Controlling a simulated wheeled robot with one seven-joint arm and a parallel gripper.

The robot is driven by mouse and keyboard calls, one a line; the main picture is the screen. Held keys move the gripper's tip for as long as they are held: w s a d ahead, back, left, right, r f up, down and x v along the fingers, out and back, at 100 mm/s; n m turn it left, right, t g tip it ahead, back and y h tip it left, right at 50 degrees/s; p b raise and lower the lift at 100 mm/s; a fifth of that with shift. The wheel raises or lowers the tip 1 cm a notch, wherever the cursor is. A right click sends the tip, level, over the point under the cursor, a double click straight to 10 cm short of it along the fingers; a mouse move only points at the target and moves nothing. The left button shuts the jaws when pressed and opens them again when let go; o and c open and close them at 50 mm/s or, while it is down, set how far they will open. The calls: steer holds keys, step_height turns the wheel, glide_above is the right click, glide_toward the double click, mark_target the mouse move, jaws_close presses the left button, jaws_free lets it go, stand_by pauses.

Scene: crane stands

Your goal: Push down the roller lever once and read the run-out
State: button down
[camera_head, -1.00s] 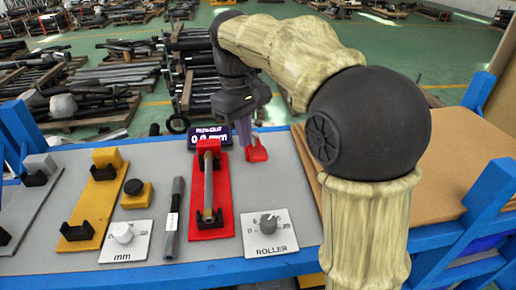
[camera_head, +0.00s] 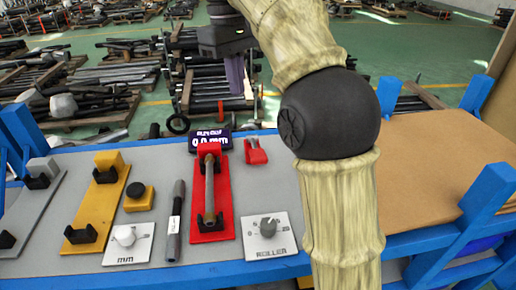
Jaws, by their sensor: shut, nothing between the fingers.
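The red roller lever (camera_head: 256,153) stands on the grey bench just right of the red stand (camera_head: 222,212), with a small grey part at its upper left. A grey shaft (camera_head: 209,190) lies along the red stand. Behind it, the dark run-out display (camera_head: 211,140) shows what looks like 0.0 mm; the digits are small and partly covered by the stand's red top. A dial plate marked ROLLER (camera_head: 268,247) lies in front, right of the stand. My gripper (camera_head: 246,94) is shut and empty, pointing down, raised above and behind the lever, apart from it.
Left of the red stand are a dark rod (camera_head: 174,215), a dial plate marked mm (camera_head: 129,256), a yellow block with a black button (camera_head: 138,203) and a yellow stand (camera_head: 88,213). A brown board (camera_head: 430,160) lies right of my arm. Blue frame posts (camera_head: 485,200) edge the bench.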

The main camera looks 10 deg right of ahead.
step_height(320, 180, up, 2)
steer(key=shift+a+r+p, duration=0.1)
steer(key=shift+r+p, duration=0.15)
steer(key=shift+p, duration=0.5)
